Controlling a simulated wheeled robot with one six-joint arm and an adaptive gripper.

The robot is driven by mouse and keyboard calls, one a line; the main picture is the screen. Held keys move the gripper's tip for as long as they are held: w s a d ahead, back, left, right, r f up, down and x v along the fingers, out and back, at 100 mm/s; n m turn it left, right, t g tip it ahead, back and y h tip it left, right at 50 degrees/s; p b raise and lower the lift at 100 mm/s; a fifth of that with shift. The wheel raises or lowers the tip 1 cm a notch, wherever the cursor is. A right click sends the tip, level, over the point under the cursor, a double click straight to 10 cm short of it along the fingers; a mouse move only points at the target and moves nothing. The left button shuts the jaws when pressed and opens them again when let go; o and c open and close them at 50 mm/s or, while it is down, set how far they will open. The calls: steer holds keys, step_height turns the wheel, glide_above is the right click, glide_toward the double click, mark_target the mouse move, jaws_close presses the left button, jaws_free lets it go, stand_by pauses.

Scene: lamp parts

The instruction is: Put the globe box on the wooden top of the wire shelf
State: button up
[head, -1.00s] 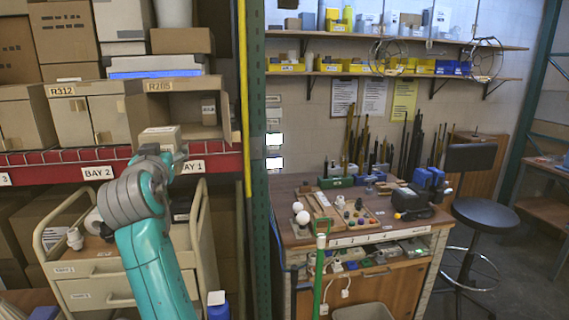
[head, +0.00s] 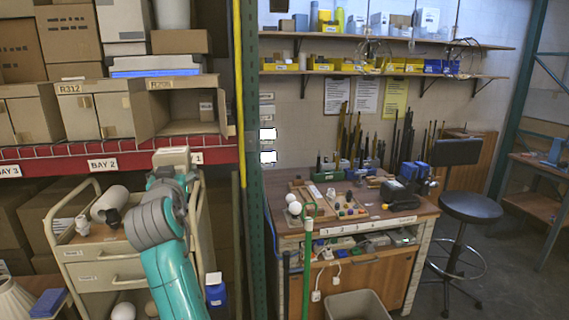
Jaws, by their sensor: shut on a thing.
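A small beige box (head: 172,156), which I take for the globe box, is held at the end of my raised teal and grey arm. My gripper (head: 174,170) is shut on it, but the fingers are small and mostly hidden by the arm. The box is upright or nearly so, in front of the red shelf beam, and covers part of the BAY 1 label. I cannot make out a wire shelf with a wooden top in this view.
An open carton (head: 190,128) on the red-beamed rack (head: 40,163) holds another small box (head: 206,108). A cream cart (head: 92,262) stands below my arm, carrying a white roll (head: 109,203). A green post (head: 254,210) separates it from the workbench (head: 290,228). Floor shows at right.

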steer(key=d+f, duration=0.7)
steer(key=f, duration=0.6)
steer(key=d+f, duration=0.8)
steer(key=f, duration=0.4)
steer(key=d+f, duration=0.7)
steer(key=f, duration=0.6)
steer(key=s+d+f+m+h, duration=0.2)
steer(key=s+d+f+h, duration=0.2)
steer(key=s+d+f, duration=1.8)
step_height(320, 180, down, 2)
steer(key=shift+s+d+f+m+t, duration=0.15)
steer(key=shift+s+f+m+t, duration=0.2)
steer(key=shift+s, duration=0.65)
steer(key=shift+r, duration=0.1)
